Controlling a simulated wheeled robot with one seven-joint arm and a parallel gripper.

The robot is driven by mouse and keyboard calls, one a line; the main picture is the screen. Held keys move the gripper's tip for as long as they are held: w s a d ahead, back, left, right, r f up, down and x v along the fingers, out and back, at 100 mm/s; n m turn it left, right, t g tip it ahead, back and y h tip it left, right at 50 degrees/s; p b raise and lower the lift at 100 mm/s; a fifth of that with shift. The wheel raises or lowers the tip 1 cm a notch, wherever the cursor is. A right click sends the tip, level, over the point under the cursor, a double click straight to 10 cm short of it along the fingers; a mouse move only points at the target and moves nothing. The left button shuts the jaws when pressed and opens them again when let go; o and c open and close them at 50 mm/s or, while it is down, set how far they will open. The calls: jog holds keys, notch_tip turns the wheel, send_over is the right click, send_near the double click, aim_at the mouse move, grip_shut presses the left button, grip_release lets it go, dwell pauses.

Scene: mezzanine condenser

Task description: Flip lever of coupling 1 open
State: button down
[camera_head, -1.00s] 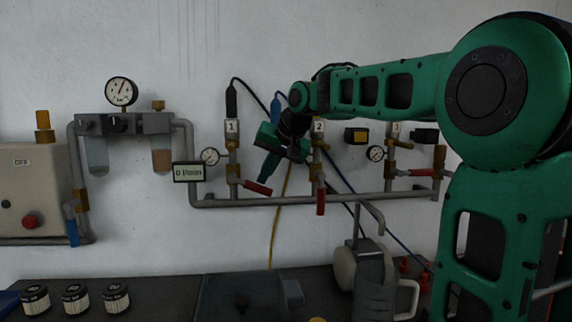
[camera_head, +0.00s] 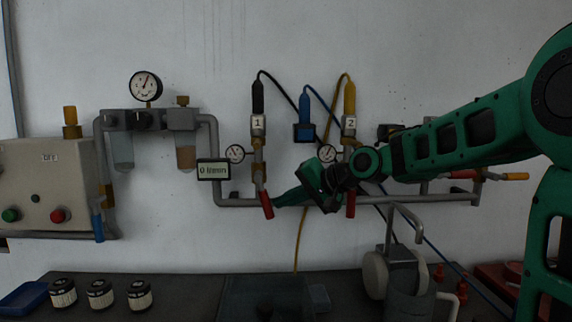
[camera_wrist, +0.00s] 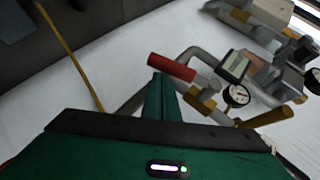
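Coupling 1 (camera_head: 258,125) is on the wall piping, with a black plug in its top and a white "1" tag. Its red lever (camera_head: 267,204) hangs mostly downward, slightly tilted, below the brass valve. My gripper (camera_head: 278,202) reaches in from the right, its tip at or very near the lever. In the wrist view the green fingers (camera_wrist: 160,80) look shut together, with the red lever (camera_wrist: 172,68) just past their tip. Contact cannot be made out for certain.
Coupling 2 (camera_head: 349,125), with a yellow plug and red lever (camera_head: 351,204), stands close to my wrist. A flow display (camera_head: 213,170) and gauge (camera_head: 235,153) sit left of coupling 1. A yellow hose (camera_head: 299,240) hangs below. Jars (camera_head: 100,294) stand on the bench.

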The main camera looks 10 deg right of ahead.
jog(key=shift+w+a+f, duration=0.2)
jog(key=shift+a+f, duration=0.75)
jog(key=shift+a, duration=0.2)
jog(key=shift+a+f, duration=0.1)
jog(key=s+d, duration=0.6)
jog(key=d, duration=0.5)
jog(key=shift+s+d, duration=0.25)
jog(key=shift+s, duration=0.15)
